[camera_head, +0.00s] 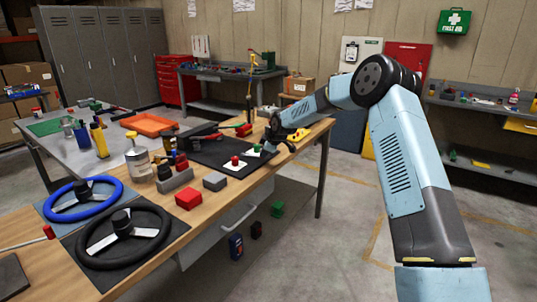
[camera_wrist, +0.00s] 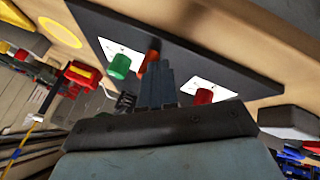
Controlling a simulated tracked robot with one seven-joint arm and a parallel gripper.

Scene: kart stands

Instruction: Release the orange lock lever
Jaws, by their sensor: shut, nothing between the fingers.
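A black panel (camera_head: 215,150) lies on the wooden workbench, with a red button (camera_head: 235,160) and a green button (camera_head: 257,148) on white plates. In the wrist view the green button (camera_wrist: 120,66) and red button (camera_wrist: 204,97) stand on either side of my fingers. An orange piece (camera_wrist: 148,70), apparently the lock lever, shows right beside my fingertips, partly hidden by them. I cannot tell whether they touch it. My gripper (camera_wrist: 161,72) is shut and empty, low over the panel; in the head view my gripper (camera_head: 272,141) is at the panel's right end.
A yellow item (camera_head: 299,135) lies close by my gripper near the bench's right end. A grey block (camera_head: 215,181) and a red-topped block (camera_head: 188,197) stand on the near side. Two steering wheels, one blue (camera_head: 82,198) and one black (camera_head: 122,235), lie at the left front.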

